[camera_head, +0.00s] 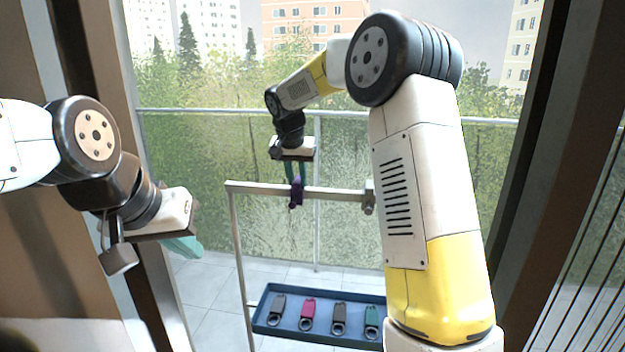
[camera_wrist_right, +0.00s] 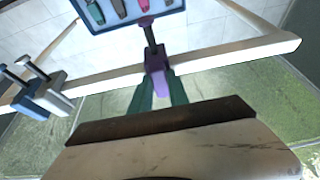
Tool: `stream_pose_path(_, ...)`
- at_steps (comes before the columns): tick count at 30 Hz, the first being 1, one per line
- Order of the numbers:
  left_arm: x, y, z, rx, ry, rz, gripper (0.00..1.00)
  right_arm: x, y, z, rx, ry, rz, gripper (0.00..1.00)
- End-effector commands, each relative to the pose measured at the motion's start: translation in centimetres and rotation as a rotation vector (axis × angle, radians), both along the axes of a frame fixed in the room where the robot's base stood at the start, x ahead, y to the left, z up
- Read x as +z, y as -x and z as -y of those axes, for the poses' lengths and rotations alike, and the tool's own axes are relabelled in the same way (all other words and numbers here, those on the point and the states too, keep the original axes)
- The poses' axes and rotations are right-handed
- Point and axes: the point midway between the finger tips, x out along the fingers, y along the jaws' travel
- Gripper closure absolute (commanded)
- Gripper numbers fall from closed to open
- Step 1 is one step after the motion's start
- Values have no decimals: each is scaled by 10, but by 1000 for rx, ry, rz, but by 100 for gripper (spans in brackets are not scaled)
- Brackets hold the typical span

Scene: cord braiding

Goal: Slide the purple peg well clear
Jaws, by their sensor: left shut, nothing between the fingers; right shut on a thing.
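The purple peg (camera_head: 297,191) sits on the horizontal bar (camera_head: 335,194) of a grey metal frame, left of the bar's middle in the head view. It also shows in the right wrist view (camera_wrist_right: 157,72), between the green fingers of my right gripper (camera_wrist_right: 157,92). My right gripper (camera_head: 296,176) comes from above and is shut on the peg at the bar. My left gripper (camera_head: 186,247) is shut and empty, left of the frame and away from the bar. The peg's far side is partly hidden by the fingers.
A blue tray (camera_head: 262,317) below the bar holds several coloured tags with rings. Grey and blue clamps (camera_wrist_right: 40,92) sit on the bar toward the left of the right wrist view. My right arm hides the bar's right end in the head view.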

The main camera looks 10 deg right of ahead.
Motion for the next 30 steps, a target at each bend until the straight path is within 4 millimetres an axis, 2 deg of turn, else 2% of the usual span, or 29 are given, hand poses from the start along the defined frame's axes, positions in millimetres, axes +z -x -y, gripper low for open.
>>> stream_pose_path(1, 0, 0, 0, 0, 0, 0, 100, 0, -2, -9, 3, -1, 0, 100)
stream_pose_path(6, 0, 0, 0, 0, 0, 0, 100, 0, -6, -23, 3, -1, 0, 100)
stream_pose_path(18, 0, 0, 0, 0, 0, 0, 100, 0, -7, -25, 1, -2, 0, 100)
stream_pose_path(19, 0, 0, 0, 0, 0, 0, 100, 0, -7, -25, 1, -2, 0, 73)
stream_pose_path(21, 0, 0, 0, 0, 0, 0, 100, 0, -7, -25, 0, -1, -1, 59)
stream_pose_path(22, 0, 0, 0, 0, 0, 0, 100, 0, -7, -25, 0, -1, -1, 56)
stream_pose_path(30, 0, 0, 0, 0, 0, 0, 100, 0, -7, -24, 0, -1, 0, 56)
